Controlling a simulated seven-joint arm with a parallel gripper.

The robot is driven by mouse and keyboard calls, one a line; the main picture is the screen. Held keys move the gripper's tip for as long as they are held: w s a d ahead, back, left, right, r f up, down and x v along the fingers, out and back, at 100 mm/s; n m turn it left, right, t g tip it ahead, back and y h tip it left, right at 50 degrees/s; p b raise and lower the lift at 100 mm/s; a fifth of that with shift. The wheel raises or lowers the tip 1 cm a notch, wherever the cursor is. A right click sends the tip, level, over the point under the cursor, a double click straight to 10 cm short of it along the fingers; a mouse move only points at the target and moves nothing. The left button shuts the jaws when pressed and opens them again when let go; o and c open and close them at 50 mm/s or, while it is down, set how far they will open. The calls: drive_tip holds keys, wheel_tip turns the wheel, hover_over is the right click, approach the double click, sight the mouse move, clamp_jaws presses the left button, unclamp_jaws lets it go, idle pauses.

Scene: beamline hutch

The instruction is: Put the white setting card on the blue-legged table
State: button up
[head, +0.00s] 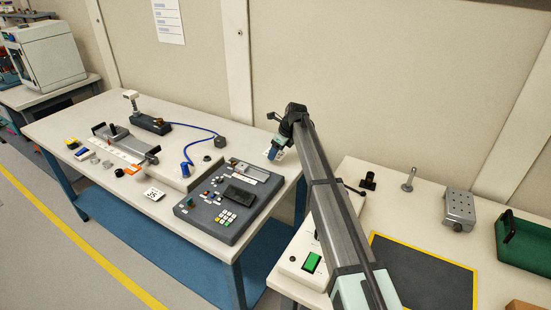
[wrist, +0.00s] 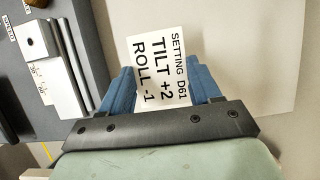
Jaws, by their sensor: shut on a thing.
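The white setting card (wrist: 160,68) is held between the blue fingers of my gripper (wrist: 163,92) in the wrist view. Its printed side faces the camera and reads "SETTING D61, TILT +2, ROLL -1". In the head view my gripper (head: 274,152) is at the back right corner of the blue-legged table (head: 60,122), with the card (head: 281,155) showing as a small white edge beside the fingers. I cannot tell whether the card touches the tabletop.
A grey control panel (head: 235,211) with buttons lies just left of my gripper. Another white card (head: 154,194) lies near the table's front edge. At right, another bench carries a green-button box (head: 311,262), black mat (head: 425,270) and green tray (head: 525,243).

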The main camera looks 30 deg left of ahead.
sight(278, 154)
drive_tip(key=shift+f, duration=1.9)
drive_tip(key=shift+f, duration=0.15)
drive_tip(key=o, duration=1)
drive_tip(key=v, duration=1.2)
drive_tip(key=shift+d, duration=0.1)
